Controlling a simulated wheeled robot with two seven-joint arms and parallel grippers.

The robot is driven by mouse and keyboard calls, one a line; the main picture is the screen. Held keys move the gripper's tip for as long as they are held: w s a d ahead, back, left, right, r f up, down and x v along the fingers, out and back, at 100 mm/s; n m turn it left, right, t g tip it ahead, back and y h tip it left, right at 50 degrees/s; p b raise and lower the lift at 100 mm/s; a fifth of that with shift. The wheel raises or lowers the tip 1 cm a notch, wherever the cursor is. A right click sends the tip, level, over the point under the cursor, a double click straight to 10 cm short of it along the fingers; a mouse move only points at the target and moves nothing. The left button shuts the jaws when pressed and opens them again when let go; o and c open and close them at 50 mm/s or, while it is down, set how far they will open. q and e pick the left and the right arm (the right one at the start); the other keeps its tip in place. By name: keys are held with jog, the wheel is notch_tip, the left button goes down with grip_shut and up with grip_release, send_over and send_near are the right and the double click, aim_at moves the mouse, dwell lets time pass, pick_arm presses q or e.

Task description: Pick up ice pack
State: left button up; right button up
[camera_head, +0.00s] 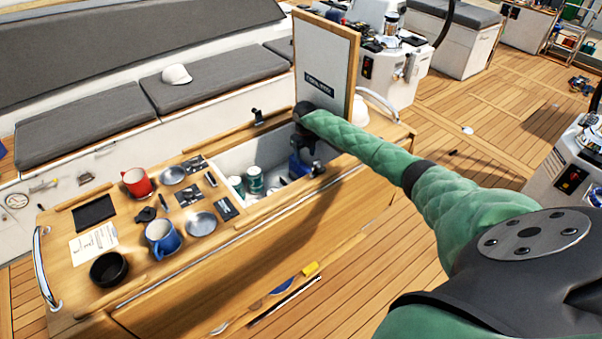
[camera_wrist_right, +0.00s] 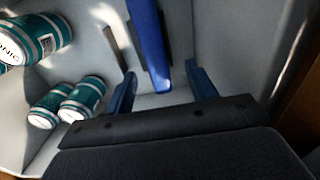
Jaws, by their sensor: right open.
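The ice pack looks to be the bright blue slab (camera_wrist_right: 150,45) standing on edge in the white cooler well, in the right wrist view. My right gripper (camera_wrist_right: 161,70) is open, its two dark blue fingers pointing down into the well. The slab's near end lies between the fingers' lines, closer to the left finger; I cannot tell whether they touch. In the head view my right gripper (camera_head: 305,162) reaches into the well, and the ice pack cannot be told apart from the blue fingers there. My left gripper is not in view.
Green cans (camera_wrist_right: 75,100) lie in the well (camera_head: 238,158) left of the gripper. An upright lid (camera_head: 325,65) stands behind it. The table holds a red mug (camera_head: 137,182), a blue mug (camera_head: 162,238), a black bowl (camera_head: 108,268) and plates.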

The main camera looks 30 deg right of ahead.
aim_at(302, 164)
jog(key=shift+w+a+f+b, duration=0.15)
jog(key=shift+f+b, duration=0.3)
jog(key=shift+f, duration=1)
jog(key=f, duration=0.1)
jog(key=f+b, duration=0.1)
jog(key=f, duration=0.1)
jog(key=shift+w+a+f, duration=0.15)
jog(key=shift+a+f, duration=0.1)
jog(key=shift+f, duration=0.25)
jog(key=shift+r, duration=0.1)
jog(key=shift+c, duration=0.7)
jog(key=c, duration=1.1)
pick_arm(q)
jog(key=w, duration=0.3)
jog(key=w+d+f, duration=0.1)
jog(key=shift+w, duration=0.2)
